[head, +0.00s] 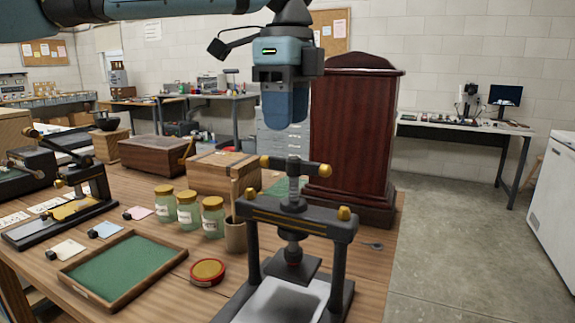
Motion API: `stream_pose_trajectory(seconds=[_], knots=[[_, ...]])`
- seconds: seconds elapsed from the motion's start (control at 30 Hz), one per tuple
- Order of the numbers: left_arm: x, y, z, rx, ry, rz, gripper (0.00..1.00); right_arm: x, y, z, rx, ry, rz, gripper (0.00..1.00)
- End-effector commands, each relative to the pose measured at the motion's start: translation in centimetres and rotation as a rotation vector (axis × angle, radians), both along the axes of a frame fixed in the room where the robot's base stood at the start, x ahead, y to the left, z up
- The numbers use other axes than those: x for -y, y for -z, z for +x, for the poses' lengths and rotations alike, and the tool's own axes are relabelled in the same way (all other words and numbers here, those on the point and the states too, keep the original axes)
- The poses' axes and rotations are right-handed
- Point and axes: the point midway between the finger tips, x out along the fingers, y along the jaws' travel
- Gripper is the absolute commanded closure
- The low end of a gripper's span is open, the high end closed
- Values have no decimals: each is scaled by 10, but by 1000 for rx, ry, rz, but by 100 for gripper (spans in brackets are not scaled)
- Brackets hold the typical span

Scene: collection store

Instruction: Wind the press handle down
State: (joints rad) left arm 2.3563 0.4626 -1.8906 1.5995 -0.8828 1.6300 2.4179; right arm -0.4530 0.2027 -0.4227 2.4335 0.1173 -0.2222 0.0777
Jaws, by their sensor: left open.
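The press (346,232) is a dark frame with brass knobs, standing on the front right part of the wooden table. Its press handle (292,166) is a crossbar with a brass knob at each end, on top of an upright screw. The square pressing plate (292,266) hangs above the pale bed (282,300), with a gap between them. My left gripper (285,118) points down above the handle, open and apart from it. It is seen side-on, so one finger largely hides the other. My right gripper is not in view.
A tall dark red cabinet (350,130) stands close behind the press. Several glass jars (188,209), a brown cup (235,236), a red-rimmed tin (208,271) and a green-lined tray (122,264) lie left of it. Open floor (455,240) is at right.

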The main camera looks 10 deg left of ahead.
Motion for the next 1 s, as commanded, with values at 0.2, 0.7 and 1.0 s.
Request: stream_pose_trajectory(seconds=[0.2, 0.7, 1.0], knots=[[0, 45, 0, -1, 0, -1, 53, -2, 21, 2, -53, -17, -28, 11], [0, 67, 0, 1, 0, -2, 53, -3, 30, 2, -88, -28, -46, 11], [0, 67, 0, 1, 0, -2, 99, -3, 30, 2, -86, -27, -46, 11]])
